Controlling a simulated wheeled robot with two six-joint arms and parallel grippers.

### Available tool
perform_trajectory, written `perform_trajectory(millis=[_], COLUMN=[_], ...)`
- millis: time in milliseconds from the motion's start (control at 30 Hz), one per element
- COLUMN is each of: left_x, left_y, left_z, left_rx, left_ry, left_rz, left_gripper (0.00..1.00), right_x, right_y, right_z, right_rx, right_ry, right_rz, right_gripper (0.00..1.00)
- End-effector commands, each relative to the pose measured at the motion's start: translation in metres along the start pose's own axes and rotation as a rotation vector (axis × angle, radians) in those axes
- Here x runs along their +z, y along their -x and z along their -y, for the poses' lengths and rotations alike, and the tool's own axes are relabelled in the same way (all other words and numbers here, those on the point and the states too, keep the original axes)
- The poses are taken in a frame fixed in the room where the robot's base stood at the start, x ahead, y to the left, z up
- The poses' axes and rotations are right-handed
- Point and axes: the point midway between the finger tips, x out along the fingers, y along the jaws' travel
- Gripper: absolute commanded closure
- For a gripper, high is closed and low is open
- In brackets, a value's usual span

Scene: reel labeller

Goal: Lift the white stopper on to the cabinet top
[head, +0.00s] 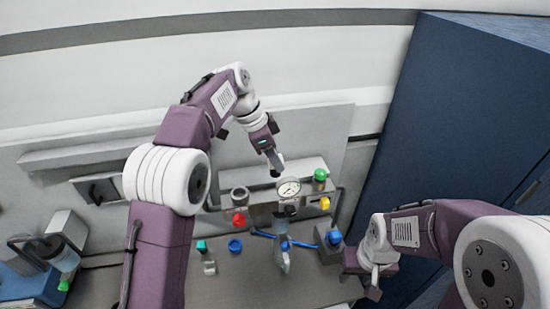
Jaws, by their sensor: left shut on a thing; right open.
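My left gripper (275,168) is above and behind the bench, just over the pale ledge behind the pressure gauge. It is shut on a small pale thing at its fingertips, which I take to be the white stopper; the fingers hide most of it. Whether it touches the ledge I cannot tell. A tall blue cabinet (440,130) fills the right side, its top (500,32) showing at the upper right. My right gripper (370,283) is open at the bench's right end, low and near the blue-topped block.
A round gauge (289,188) stands on a rack with red (239,219), green (320,175) and yellow (325,203) knobs.

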Motion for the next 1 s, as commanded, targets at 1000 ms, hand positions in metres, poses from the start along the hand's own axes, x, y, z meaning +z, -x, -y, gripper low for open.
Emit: perform_trajectory(millis=[1000], left_x=[-0.018], left_y=[0.044], left_z=[0.0], left_rx=[0.0], left_ry=[0.0], left_rz=[0.0], left_gripper=[1.0], right_x=[-0.005], right_y=[0.049], right_z=[0.001], right_rx=[0.0], right_ry=[0.0], right_rz=[0.0], right_gripper=[0.56])
